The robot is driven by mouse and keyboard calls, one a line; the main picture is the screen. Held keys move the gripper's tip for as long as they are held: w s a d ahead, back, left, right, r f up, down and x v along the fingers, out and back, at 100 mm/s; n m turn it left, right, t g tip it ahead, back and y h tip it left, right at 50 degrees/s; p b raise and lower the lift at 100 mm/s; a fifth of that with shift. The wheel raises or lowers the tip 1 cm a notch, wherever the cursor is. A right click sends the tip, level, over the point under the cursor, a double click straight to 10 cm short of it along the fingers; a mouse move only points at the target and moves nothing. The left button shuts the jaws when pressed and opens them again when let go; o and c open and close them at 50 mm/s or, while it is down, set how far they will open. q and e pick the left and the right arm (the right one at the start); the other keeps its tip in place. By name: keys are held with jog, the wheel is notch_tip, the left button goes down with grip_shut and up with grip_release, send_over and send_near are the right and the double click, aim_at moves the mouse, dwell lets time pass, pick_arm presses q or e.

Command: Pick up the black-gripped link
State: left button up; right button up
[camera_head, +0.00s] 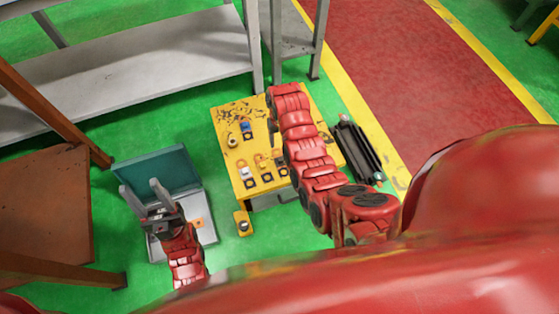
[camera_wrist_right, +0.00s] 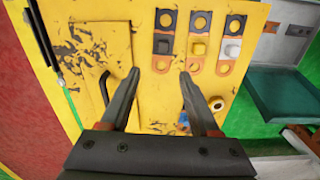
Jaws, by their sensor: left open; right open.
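The black-gripped link (camera_wrist_right: 162,46) lies on the yellow panel in the right wrist view, with orange ends and a black block in its middle. It is the leftmost of a row of three. In the head view its place is close beside my right arm. My right gripper (camera_wrist_right: 159,75) is open and empty, its fingertips near the link's lower orange end; height above the panel is unclear. In the head view my right arm hides the fingers. My left gripper (camera_head: 140,186) is open and empty in front of the teal-lidded case.
A yellow-knobbed link (camera_wrist_right: 197,47) and a white-knobbed link (camera_wrist_right: 231,48) lie beside it. A black bent handle (camera_wrist_right: 104,88) is on the panel. The case (camera_head: 160,170) stands left of the yellow table (camera_head: 229,122). A black finned unit (camera_head: 356,150) lies right of it.

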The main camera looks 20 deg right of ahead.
notch_tip(320, 180, down, 6)
jog(key=shift+r+b, duration=0.15)
jog(key=shift+b, duration=0.2)
jog(key=f, duration=0.2)
jog(key=s+f+b, duration=0.1)
jog(key=f, duration=0.1)
jog(key=shift+a, duration=0.25)
jog(key=shift+w+f, duration=0.1)
jog(key=shift+f, duration=0.5)
grip_shut()
